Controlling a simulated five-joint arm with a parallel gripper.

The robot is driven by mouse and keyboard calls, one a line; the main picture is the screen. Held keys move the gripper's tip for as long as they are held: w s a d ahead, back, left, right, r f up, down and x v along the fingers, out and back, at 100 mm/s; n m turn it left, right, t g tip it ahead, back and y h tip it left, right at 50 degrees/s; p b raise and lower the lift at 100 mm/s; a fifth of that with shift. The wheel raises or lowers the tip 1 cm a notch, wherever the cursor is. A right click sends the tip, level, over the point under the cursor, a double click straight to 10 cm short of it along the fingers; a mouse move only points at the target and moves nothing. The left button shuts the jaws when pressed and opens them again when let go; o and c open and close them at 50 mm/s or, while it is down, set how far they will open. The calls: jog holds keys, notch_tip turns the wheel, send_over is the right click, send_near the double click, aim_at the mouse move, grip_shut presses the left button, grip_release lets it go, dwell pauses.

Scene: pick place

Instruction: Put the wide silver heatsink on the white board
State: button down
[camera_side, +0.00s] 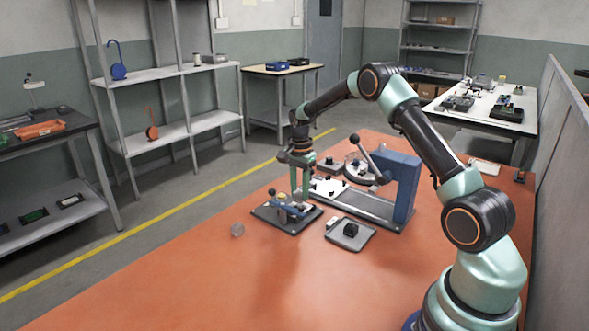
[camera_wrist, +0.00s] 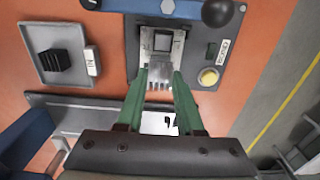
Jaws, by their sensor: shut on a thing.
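My gripper (camera_wrist: 160,75) has its two green fingers shut on the silver finned heatsink (camera_wrist: 159,84). In the side view my gripper (camera_side: 300,197) reaches down over the dark clamp plate (camera_side: 273,214). In the wrist view the heatsink is at the near edge of a silver seat with a dark square on that plate (camera_wrist: 194,86); whether it touches the seat I cannot tell. The white board (camera_side: 324,188) lies on the press base behind the plate. It shows partly between my fingers in the wrist view (camera_wrist: 154,123).
A grey tray (camera_side: 365,245) holds a black finned block (camera_side: 351,230). The press has a blue column (camera_side: 404,185) and a lever with a dark knob (camera_side: 354,139) near my gripper. The front table area is clear.

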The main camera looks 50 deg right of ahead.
jog(key=shift+f, duration=0.8)
dwell(0.9)
jog(key=shift+c, duration=2.3)
grip_release()
jog(key=c, duration=0.4)
jog(key=shift+o, duration=0.2)
jog(key=shift+r, duration=0.1)
jog(key=shift+r, duration=3.4)
